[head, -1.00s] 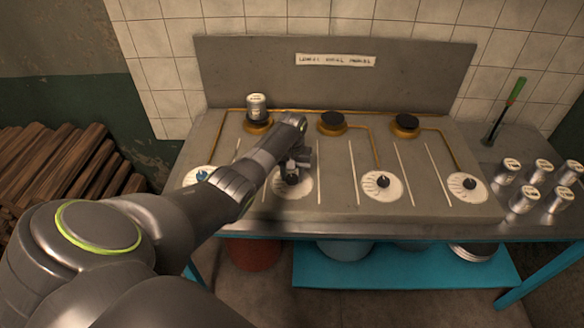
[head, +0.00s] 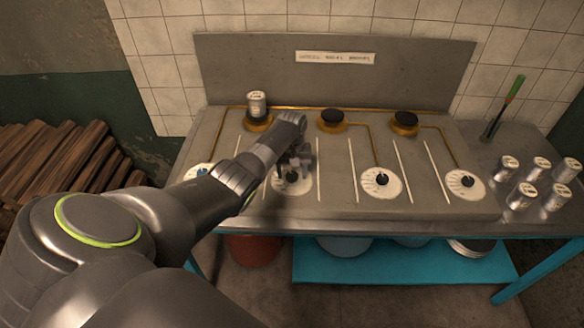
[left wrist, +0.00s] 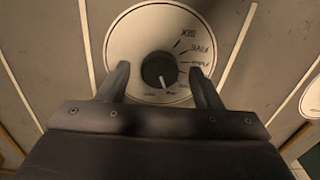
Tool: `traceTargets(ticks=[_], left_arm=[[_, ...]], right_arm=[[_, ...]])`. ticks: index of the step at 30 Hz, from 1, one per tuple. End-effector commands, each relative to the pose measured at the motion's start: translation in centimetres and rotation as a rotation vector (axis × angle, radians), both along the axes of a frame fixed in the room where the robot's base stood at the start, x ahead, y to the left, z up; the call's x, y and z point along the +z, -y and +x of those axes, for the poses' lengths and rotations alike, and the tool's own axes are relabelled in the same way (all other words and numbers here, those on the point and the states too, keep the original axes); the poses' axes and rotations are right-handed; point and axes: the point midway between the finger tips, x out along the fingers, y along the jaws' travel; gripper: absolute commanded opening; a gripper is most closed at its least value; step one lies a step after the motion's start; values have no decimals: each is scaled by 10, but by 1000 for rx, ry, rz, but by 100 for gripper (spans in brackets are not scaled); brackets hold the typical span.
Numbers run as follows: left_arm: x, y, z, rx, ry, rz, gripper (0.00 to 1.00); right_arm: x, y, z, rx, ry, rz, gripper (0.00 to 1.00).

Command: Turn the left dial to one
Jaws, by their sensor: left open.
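The left black-knobbed dial (head: 292,187) is a round white plate on the sloped grey panel, partly hidden behind my left gripper (head: 296,168). In the left wrist view the black knob (left wrist: 158,68) sits at the centre of the dial plate (left wrist: 128,40), and its pale pointer line faces the lower edge. "SIX" and "FIVE" are readable on the plate; the lower labels are too small or partly hidden. My left gripper (left wrist: 160,76) is open, one finger on each side of the knob, with visible gaps. My right gripper is not in view.
Two more black-knobbed dials, a middle one (head: 382,183) and a right one (head: 465,184), are to the right; a blue-knobbed dial (head: 198,174) is at left. A metal can (head: 257,103) stands on the left burner (head: 258,124). Several cans (head: 526,193) stand at right.

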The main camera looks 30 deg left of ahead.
Motion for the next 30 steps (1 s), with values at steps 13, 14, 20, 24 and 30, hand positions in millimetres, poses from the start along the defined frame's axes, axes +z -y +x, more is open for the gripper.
traceTargets(ticks=[13,14,20,24,30], left_arm=[[57,-1,1,0,5,2,59],[63,0,1,-1,5,2,59],[110,-1,1,0,7,2,59],[140,-1,1,0,5,1,59],[166,0,1,0,2,0,59]], right_arm=[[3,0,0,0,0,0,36],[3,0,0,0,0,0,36],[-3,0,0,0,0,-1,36],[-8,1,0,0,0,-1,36],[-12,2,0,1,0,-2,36]])
